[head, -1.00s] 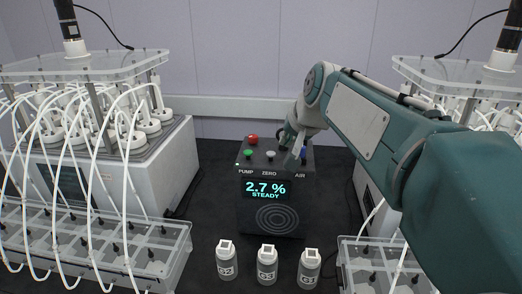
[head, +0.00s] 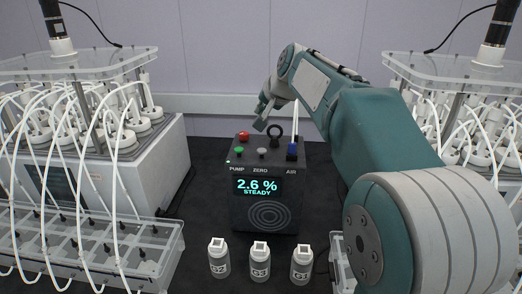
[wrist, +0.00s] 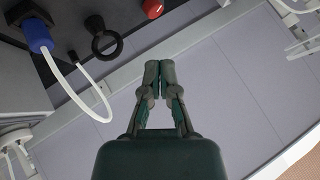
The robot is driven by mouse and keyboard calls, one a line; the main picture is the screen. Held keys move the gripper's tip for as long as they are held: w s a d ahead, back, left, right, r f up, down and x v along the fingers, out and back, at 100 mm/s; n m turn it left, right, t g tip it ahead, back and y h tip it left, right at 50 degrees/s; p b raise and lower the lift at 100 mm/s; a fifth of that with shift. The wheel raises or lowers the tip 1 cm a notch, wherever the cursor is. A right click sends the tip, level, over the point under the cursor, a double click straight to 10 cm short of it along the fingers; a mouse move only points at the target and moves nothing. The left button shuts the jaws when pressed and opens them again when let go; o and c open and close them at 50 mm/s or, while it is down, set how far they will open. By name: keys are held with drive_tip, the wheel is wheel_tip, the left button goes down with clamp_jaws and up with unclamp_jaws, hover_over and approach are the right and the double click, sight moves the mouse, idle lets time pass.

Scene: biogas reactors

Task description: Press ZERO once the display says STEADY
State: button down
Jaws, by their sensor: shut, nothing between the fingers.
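The dark analyser box (head: 235,200) stands on the black bench top. Its display (head: 257,187) reads 2.6 % and STEADY. The grey ZERO button (head: 262,153) sits on its top between the green PUMP button (head: 239,150) and the blue AIR fitting (head: 292,151). My gripper (head: 260,126) is above the back of the box, apart from ZERO. In the wrist view my gripper (wrist: 160,66) is shut and empty, tips together. That view shows the red button (wrist: 153,8), a black ring (wrist: 107,42) and the blue fitting (wrist: 37,36); ZERO is not visible there.
Several-tube reactor units stand at left (head: 100,150) and right (head: 470,110). Three capped bottles (head: 219,260) (head: 260,264) (head: 301,267) stand in front of the box. A white hose rises from the AIR fitting. Dark bench is clear left of the box.

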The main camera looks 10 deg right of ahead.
sight(260, 149)
drive_tip(key=shift+f, duration=4.3)
drive_tip(key=shift+s+f, duration=0.1)
drive_tip(key=shift+f, duration=1.15)
drive_tip(key=shift+r, duration=1.35)
drive_tip(key=shift+r, duration=2.5)
